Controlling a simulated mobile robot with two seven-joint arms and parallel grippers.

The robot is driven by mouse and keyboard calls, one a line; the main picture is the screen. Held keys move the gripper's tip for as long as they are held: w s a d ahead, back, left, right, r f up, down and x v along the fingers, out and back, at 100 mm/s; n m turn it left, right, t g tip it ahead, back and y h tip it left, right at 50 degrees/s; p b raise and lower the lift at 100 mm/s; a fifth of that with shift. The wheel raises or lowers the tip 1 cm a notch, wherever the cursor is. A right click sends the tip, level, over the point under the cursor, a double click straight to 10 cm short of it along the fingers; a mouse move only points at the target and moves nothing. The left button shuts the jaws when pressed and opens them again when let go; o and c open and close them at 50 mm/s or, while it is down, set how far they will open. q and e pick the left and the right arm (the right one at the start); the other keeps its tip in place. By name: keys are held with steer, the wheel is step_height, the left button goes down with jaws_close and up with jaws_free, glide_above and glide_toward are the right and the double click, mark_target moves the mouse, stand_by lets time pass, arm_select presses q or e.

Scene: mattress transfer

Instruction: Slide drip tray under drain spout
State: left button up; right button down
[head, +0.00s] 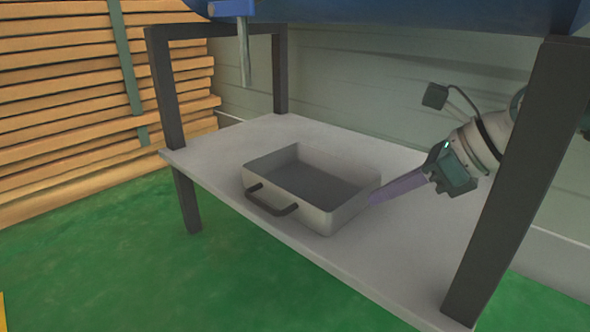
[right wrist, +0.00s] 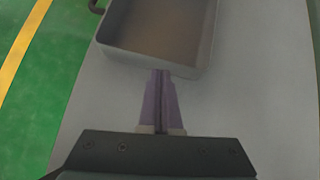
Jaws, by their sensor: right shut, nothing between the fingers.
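The drip tray (head: 330,218) is a grey, open rectangular pan with a dark handle on its near side. It sits on the grey shelf, near the shelf's front edge. The drain spout (head: 244,55) is a thin grey pipe hanging down from the blue body, above and left of the tray. My right gripper (head: 372,199) is shut and empty, with its purple fingers at the tray's right side. In the right wrist view the fingertips (right wrist: 161,72) are at the wall of the tray (right wrist: 185,65); contact is hard to tell. My left gripper is not in view.
The shelf (head: 240,140) has clear room left of the tray, below the spout. Dark frame posts (head: 515,180) stand at the shelf's corners, one in front of my right arm. A blue body (head: 400,12) hangs above. Stacked wood (head: 70,100) stands left; the floor is green.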

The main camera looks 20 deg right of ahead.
mark_target(325, 196)
steer(key=w+a, duration=0.1)
steer(key=w, duration=0.1)
steer(key=w+a+b, duration=0.1)
steer(key=w+a, duration=0.1)
steer(key=w, duration=0.1)
steer(key=w+a, duration=0.2)
steer(key=w, duration=0.1)
steer(key=shift+w+a, duration=0.2)
steer(key=shift+w, duration=0.15)
steer(key=shift+r, duration=0.1)
steer(key=shift+d, duration=0.1)
